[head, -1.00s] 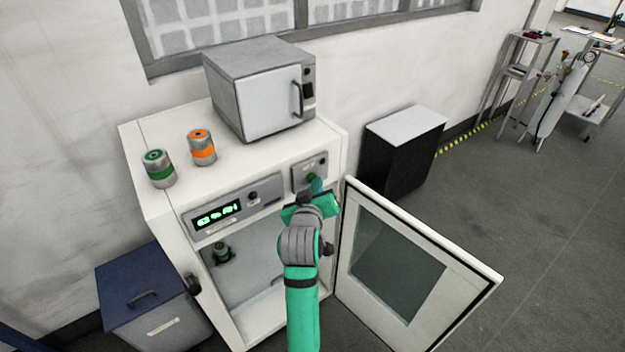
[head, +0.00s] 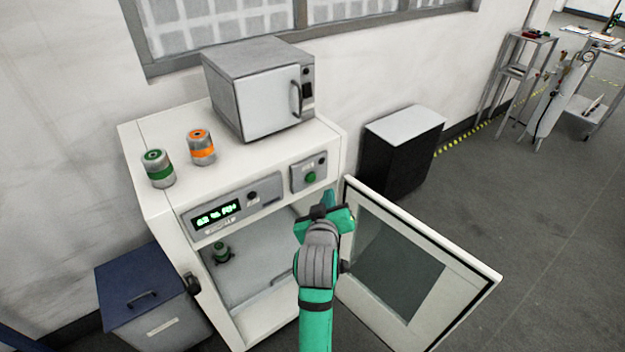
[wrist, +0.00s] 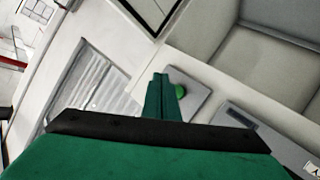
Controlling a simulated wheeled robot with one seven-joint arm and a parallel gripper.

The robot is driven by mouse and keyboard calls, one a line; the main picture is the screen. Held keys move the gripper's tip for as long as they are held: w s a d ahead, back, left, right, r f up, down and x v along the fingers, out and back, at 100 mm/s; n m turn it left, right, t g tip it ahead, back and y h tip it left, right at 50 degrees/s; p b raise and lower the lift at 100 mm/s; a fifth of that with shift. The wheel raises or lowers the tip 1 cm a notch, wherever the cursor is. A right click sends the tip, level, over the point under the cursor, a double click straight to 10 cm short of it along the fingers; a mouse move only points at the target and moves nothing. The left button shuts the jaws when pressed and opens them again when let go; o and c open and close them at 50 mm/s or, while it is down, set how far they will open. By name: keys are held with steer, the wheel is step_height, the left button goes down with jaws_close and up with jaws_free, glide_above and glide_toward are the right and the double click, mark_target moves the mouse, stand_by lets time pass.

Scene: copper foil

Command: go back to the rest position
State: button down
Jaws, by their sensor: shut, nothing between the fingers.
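My gripper (head: 328,198) is on the end of my green and grey arm, in front of the right side of the white cabinet (head: 150,215). Its fingers are together and empty; they also show in the wrist view (wrist: 162,98). The green button (head: 310,177) on the cabinet's front panel is in clear view just up and left of the fingertips, apart from them. It also shows in the wrist view (wrist: 180,91), just right of the fingers.
The cabinet door (head: 455,262) stands open to the right, close to my gripper. A dark green-banded canister (head: 222,253) is inside. A green-banded canister (head: 158,169), an orange-banded canister (head: 201,148) and a small oven (head: 265,100) stand on top. A blue-lidded bin (head: 140,285) is at left.

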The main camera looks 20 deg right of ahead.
steer(key=shift+s+d, duration=0.1)
steer(key=shift+s, duration=0.45)
steer(key=s+a+f+t+y, duration=0.1)
steer(key=s+a+f+y, duration=0.1)
steer(key=s+a+f, duration=0.55)
steer(key=s+a+f+y, duration=0.1)
steer(key=s+a+f, duration=0.3)
steer(key=s+f, duration=0.6)
steer(key=s+a+r+y, duration=0.1)
steer(key=s+a, duration=0.3)
steer(key=s, duration=0.8)
steer(key=s+a+r+t+y, duration=0.1)
steer(key=s+a, duration=0.3)
steer(key=s, duration=0.8)
steer(key=shift+s+m+y, duration=0.15)
steer(key=shift+m+y, duration=0.25)
steer(key=shift+a, duration=0.15)
